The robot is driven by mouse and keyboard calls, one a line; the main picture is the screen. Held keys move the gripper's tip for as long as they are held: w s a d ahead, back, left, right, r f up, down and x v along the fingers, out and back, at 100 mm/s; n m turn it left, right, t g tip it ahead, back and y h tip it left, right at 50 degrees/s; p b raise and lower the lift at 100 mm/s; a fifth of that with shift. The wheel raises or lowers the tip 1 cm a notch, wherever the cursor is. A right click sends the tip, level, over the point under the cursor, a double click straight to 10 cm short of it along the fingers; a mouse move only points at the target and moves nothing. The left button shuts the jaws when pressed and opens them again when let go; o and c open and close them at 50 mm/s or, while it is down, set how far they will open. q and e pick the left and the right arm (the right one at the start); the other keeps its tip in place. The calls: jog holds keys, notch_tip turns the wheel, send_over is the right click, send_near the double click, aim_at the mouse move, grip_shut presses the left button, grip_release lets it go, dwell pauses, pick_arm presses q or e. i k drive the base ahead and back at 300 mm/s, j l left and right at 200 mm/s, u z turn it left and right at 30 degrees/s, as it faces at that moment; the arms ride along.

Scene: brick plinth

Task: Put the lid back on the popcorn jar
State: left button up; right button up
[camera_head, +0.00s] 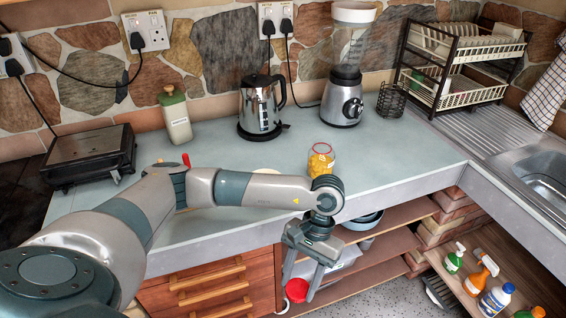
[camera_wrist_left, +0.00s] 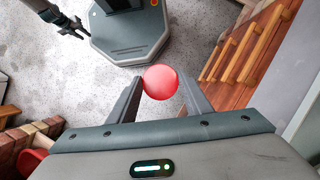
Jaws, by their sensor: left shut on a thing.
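The popcorn jar (camera_head: 320,164) is a clear jar with yellow contents and a red ring at its top. It stands near the front edge of the counter. My left gripper (camera_head: 301,286) hangs in front of the counter, below its top. It is shut on the round red lid (camera_head: 297,290), which also shows between the fingertips in the left wrist view (camera_wrist_left: 161,81). The jar is up and behind the gripper, apart from it. In the wrist view, a dark part at the top left seems to be my right gripper (camera_wrist_left: 75,27); its jaws are unclear.
Below are wooden drawers (camera_head: 205,285) and open shelves (camera_head: 385,248). The counter around the jar is mostly clear.

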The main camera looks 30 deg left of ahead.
aim_at(321, 157)
jog(key=k+j, duration=0.15)
jog(key=j, duration=0.25)
jog(key=k+j, duration=0.15)
jog(key=j, duration=0.2)
jog(key=k+j, duration=0.15)
jog(key=j, duration=0.25)
